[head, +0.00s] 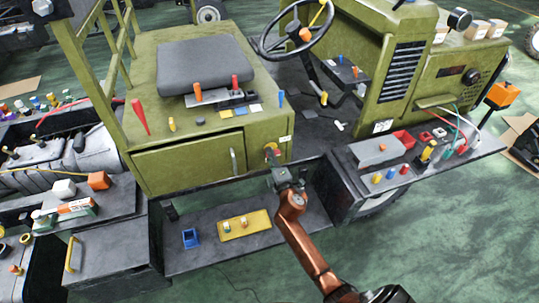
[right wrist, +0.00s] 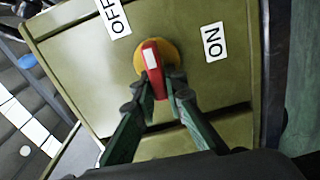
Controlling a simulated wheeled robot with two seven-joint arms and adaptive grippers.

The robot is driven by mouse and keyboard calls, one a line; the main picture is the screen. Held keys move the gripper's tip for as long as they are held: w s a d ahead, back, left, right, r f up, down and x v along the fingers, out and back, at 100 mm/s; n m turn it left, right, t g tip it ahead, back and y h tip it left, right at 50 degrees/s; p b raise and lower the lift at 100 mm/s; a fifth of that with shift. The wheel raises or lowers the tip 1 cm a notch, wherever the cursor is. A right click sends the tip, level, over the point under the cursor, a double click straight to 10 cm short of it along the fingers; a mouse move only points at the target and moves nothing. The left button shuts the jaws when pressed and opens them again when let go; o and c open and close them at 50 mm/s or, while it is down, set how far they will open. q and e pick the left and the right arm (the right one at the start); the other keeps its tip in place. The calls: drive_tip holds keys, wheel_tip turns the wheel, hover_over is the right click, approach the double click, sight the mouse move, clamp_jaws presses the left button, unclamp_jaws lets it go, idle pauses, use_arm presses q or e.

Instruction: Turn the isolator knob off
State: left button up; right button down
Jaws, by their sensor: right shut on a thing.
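The red isolator knob (right wrist: 152,62) has a white mark and sits on a round yellow plate (right wrist: 172,52) on the green cabinet. In the right wrist view an OFF label (right wrist: 114,16) is at its upper left and an ON label (right wrist: 213,42) at its right. The knob's marked end points up and slightly left, between the labels. In the head view the knob (head: 271,149) is on the cabinet's right front corner. My right gripper (right wrist: 153,88) is shut on the knob, with a finger at each side; it also shows in the head view (head: 276,168). My left gripper is out of view.
A cabinet door with a handle (head: 233,161) is left of the knob. A grey shelf (head: 352,152) with small parts juts out at the right. Green floor is open at lower right.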

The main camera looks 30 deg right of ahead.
drive_tip(key=shift+f+n, duration=0.2)
drive_tip(key=shift+n, duration=0.2)
drive_tip(key=c, duration=2)
unclamp_jaws()
drive_tip(key=shift+r, duration=0.1)
drive_tip(key=shift+o, duration=0.2)
drive_tip(key=v, duration=1.2)
